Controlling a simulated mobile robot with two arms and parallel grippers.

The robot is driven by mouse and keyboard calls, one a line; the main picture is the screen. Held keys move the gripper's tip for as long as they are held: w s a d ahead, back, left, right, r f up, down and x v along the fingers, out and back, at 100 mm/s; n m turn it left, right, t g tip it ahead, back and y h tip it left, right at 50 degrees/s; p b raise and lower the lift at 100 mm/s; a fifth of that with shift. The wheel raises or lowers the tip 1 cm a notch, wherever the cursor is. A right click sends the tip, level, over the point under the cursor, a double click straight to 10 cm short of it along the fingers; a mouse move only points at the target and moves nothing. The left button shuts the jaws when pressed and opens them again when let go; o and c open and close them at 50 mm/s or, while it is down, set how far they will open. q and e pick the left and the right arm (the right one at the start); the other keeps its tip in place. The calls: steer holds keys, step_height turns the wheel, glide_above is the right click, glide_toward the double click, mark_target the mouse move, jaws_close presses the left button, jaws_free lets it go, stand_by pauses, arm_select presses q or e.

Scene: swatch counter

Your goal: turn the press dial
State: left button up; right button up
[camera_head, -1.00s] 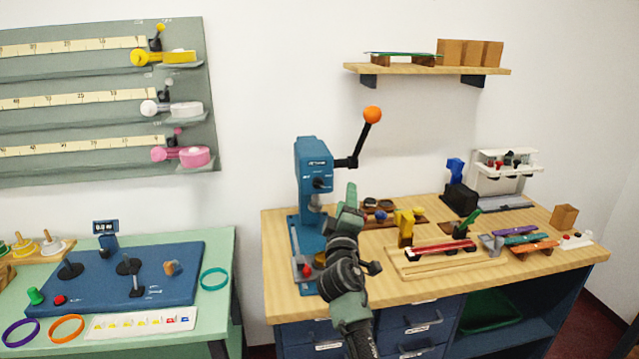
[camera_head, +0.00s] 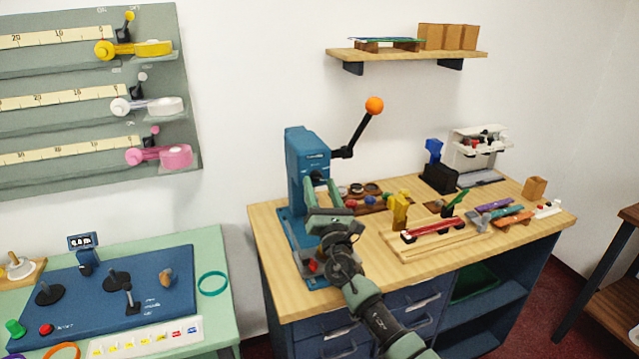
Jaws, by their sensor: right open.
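The blue press (camera_head: 303,149) stands at the left end of the wooden bench, with a long lever ending in an orange ball (camera_head: 374,105) raised to the right. Its small black dial (camera_head: 318,176) is on the front face, partly hidden by my gripper. My right gripper (camera_head: 322,188) is open, with its green fingers right at the dial, one on each side as seen from here. I cannot tell whether the fingers touch the dial. My left gripper is not in view.
A red button (camera_head: 313,266) is on the press base below my wrist. Small parts, a yellow clamp (camera_head: 398,209) and a wooden tray (camera_head: 430,252) lie to the right. A blue board (camera_head: 120,290) is on the green table at left. A shelf (camera_head: 405,54) hangs above.

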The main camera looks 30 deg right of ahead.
steer(key=shift+w+d+r, duration=0.1)
steer(key=shift+w+r, duration=0.05)
steer(key=shift+w, duration=0.15)
steer(key=shift+d, duration=0.1)
jaws_close()
steer(key=shift+m, duration=0.4)
steer(key=m+g+h, duration=0.1)
steer(key=m+h, duration=0.1)
steer(key=m, duration=0.1)
steer(key=shift+w+m, duration=0.1)
steer(key=shift+m, duration=0.3)
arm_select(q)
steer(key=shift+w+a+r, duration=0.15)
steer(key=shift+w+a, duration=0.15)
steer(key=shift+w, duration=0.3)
arm_select(e)
jaws_free()
